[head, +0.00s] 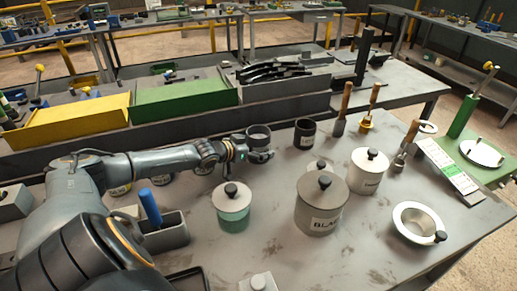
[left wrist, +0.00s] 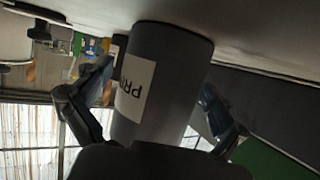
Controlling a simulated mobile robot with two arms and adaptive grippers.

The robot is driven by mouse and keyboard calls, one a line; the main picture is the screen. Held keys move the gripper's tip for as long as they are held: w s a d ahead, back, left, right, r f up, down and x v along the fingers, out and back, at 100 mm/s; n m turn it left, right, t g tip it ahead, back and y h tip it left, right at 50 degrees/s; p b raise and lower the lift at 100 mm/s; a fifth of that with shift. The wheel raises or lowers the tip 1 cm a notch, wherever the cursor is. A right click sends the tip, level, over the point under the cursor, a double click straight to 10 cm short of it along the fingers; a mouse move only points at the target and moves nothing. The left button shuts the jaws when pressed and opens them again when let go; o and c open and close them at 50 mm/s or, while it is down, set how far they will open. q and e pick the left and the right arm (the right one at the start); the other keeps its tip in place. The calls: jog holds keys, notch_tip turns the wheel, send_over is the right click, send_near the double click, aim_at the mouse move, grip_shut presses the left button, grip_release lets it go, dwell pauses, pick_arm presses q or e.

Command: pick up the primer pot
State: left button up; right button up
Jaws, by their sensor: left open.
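The primer pot (head: 258,134) is a grey, open-topped cylinder standing on the table near the middle of the head view. In the left wrist view the pot (left wrist: 175,75) appears upside down and large, with a white label whose visible letters read "PRI". My left gripper (head: 262,154) is at the pot, low on its side. In the left wrist view its open fingers (left wrist: 155,110) stand on either side of the pot. I cannot tell whether either finger touches it. The label is hidden in the head view. My right gripper is not in view.
A similar dark pot (head: 304,134) stands just right. Lidded pots stand nearer: a teal one (head: 233,215), a large grey one (head: 320,215) and a white one (head: 368,175). A metal bowl (head: 418,220) is at right. Yellow (head: 75,122) and green (head: 185,100) bins line the back.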

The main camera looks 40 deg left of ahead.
pick_arm(q)
jog(key=shift+c, duration=0.4)
jog(key=c, duration=1.4)
jog(key=shift+r, duration=0.1)
jog(key=shift+c, duration=1.3)
jog(key=shift+w, duration=0.1)
